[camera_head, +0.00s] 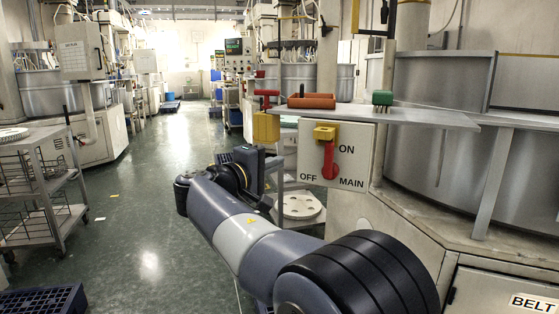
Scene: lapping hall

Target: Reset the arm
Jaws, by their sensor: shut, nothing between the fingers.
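My arm reaches from the bottom right toward the middle of the picture and bends at a dark wrist. My gripper (262,163) is at its far end, dark and partly hidden by the wrist. It is shut and empty, left of the white switch panel (309,146) and apart from it as far as I can see. The panel reads ON, OFF and MAIN. Its red lever (329,158) stands roughly upright above a round red hub, with a yellow block (325,132) at the top.
A wire-rack cart (58,150) and blue crate (45,300) stand left. The green aisle floor (150,210) is mostly clear.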

